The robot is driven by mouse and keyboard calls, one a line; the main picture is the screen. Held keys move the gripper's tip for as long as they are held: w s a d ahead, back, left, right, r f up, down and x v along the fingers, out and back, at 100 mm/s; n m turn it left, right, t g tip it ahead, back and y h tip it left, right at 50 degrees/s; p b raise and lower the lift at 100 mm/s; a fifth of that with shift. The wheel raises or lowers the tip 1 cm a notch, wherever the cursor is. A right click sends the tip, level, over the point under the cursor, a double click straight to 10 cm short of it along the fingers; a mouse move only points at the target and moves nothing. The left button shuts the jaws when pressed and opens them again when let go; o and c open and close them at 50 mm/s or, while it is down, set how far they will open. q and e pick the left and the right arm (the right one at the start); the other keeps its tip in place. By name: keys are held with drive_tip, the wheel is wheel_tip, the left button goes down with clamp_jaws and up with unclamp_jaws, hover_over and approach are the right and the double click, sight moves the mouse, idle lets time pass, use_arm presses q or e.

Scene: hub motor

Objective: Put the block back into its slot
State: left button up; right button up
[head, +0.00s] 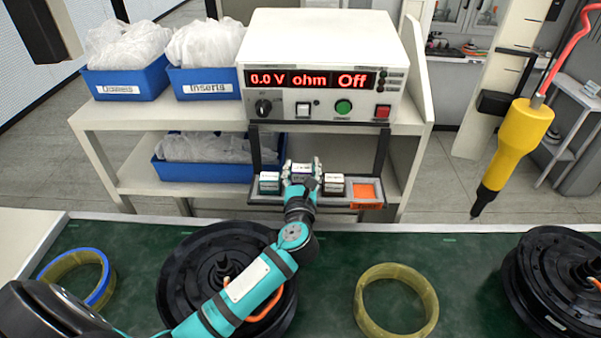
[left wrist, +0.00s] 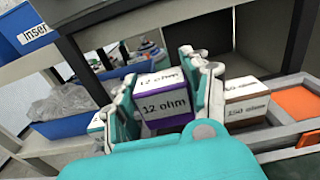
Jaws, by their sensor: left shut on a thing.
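My left gripper (head: 302,172) is shut on the 12 ohm block, a white box with purple edges; its label shows in the left wrist view (left wrist: 163,103). The fingers press on its two sides, at the middle of the grey slotted tray (head: 290,199). The block shows slightly higher than its neighbours, but its underside and the slot beneath are hidden. A white-topped block (head: 269,183) sits to its left in the tray. A brown-edged block labelled ohm (left wrist: 246,103) sits to its right. At the tray's right end is an empty orange compartment (head: 364,191).
The tester (head: 320,65) reads "0.0 V ohm Off" above the tray. Blue bins (head: 125,84) stand on the shelf. Hub motors (head: 210,275) and rings (head: 396,300) lie on the green bench below my arm. A yellow tool (head: 515,145) hangs at right.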

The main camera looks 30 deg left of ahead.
sight(302, 178)
use_arm(q)
drive_tip(key=shift+w+a, duration=0.25)
drive_tip(key=shift+w, duration=0.15)
drive_tip(key=shift+w+f, duration=0.1)
drive_tip(key=shift+f, duration=0.1)
wheel_tip(302, 178, down, 3)
drive_tip(key=shift+f, duration=0.1)
use_arm(e)
drive_tip(key=shift+d+r, duration=0.1)
drive_tip(key=shift+r, duration=0.1)
use_arm(q)
drive_tip(key=shift+f, duration=0.1)
use_arm(e)
drive_tip(key=shift+f, duration=0.1)
use_arm(q)
drive_tip(key=o, duration=0.9)
